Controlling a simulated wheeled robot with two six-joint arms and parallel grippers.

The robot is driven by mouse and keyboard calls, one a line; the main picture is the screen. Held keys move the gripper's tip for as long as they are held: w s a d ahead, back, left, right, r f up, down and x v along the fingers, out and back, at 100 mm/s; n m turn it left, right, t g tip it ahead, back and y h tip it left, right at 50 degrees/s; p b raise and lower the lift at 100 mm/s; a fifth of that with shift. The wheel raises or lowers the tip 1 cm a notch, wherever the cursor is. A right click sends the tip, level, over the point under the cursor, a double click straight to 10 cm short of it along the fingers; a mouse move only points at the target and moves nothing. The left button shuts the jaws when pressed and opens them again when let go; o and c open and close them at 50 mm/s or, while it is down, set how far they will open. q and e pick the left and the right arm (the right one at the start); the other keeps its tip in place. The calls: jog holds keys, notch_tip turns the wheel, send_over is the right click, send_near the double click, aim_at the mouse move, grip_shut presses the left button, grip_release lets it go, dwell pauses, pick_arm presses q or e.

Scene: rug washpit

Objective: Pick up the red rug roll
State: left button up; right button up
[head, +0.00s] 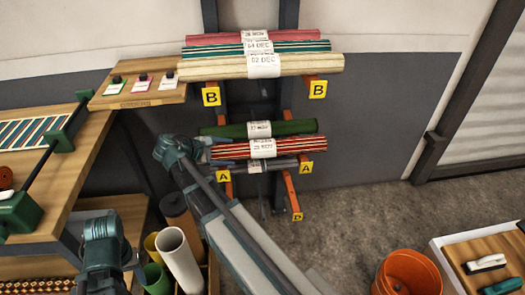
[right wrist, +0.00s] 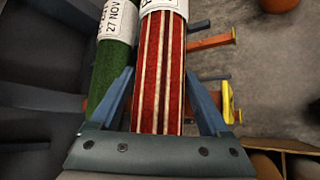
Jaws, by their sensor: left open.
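A red roll with pale stripes (head: 232,151) lies level on the lower rack arms marked A, with a white label (head: 263,148) around its middle. In the right wrist view the striped red roll (right wrist: 160,85) runs between the two fingers of my right gripper (right wrist: 160,78), which are apart with narrow gaps beside it. In the head view my right gripper (head: 208,152) is at the roll's left end. A plainer pinkish-red roll (head: 212,40) lies at the back of the upper arms marked B. My left gripper (head: 100,228) is low at the left, open, away from the rolls.
A green roll (head: 225,131) lies close behind the striped one and a thin grey roll (head: 285,163) in front. Cream (head: 310,65) and teal-striped (head: 310,47) rolls are above. A wooden shelf (head: 105,95) is left; an orange bucket (head: 408,270) stands lower right.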

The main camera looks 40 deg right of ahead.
aim_at(232, 144)
grip_shut()
jog(key=shift+r, duration=0.1)
dwell(0.3)
jog(key=shift+r+p, duration=0.85)
jog(key=shift+p, duration=0.05)
jog(key=shift+r+p, duration=0.95)
jog(key=s+a+r+p, duration=0.1)
jog(key=s+a, duration=0.7)
jog(key=a, duration=0.5)
jog(key=shift+s+a+r, duration=0.15)
jog(key=shift+s+a, duration=0.1)
jog(key=shift+s, duration=0.15)
